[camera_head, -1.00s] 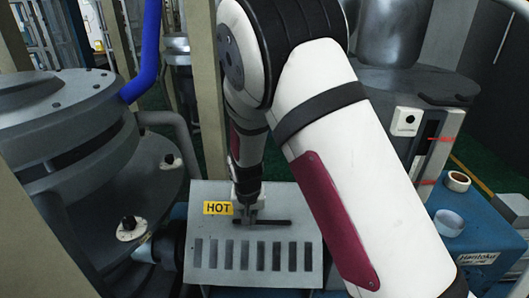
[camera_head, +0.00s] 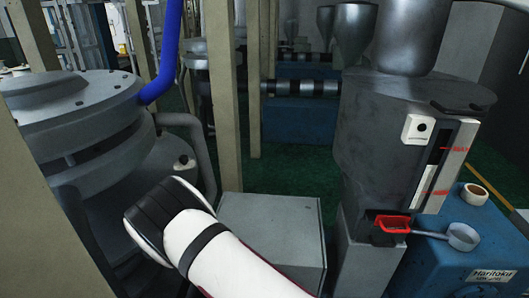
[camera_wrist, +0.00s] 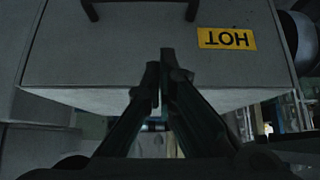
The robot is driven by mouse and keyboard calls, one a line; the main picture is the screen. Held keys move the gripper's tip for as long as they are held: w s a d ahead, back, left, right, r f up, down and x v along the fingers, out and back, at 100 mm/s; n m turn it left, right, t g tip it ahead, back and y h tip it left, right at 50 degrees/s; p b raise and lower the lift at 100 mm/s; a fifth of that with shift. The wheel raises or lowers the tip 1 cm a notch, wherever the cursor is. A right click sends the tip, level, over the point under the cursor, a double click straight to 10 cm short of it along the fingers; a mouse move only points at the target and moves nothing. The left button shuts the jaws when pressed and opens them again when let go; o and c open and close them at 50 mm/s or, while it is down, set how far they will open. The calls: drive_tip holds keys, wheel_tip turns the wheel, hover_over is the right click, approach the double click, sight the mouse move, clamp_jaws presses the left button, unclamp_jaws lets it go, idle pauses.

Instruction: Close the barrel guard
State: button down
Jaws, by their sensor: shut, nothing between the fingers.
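The barrel guard (camera_head: 270,207) is a grey metal box at the lower middle of the head view. Its top looks flat and its slotted face is not visible there. My arm crosses in front of its lower left part. In the wrist view, the guard's grey panel (camera_wrist: 130,55) carries a yellow HOT label (camera_wrist: 227,38), seen upside down. Part of a dark bar handle (camera_wrist: 140,3) shows at the top edge. My gripper (camera_wrist: 162,58) is shut and empty, its fingertips in front of the panel, apart from the handle. Whether they touch the panel cannot be told. The head view does not show the gripper.
A large grey round vessel (camera_head: 75,115) stands at left beside a beige post (camera_head: 222,90). At right are a grey hopper (camera_head: 375,140), a red-rimmed tray (camera_head: 393,224) and a blue machine (camera_head: 440,265) with a round cup (camera_head: 463,236). Green floor shows behind the guard.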

wheel_tip(320, 180, down, 13)
drive_tip(key=w+t+b, duration=0.1)
drive_tip(key=t+b, duration=0.1)
drive_tip(key=b, duration=0.1)
drive_tip(key=shift+w, duration=0.15)
drive_tip(key=shift+d, duration=0.1)
idle(0.4)
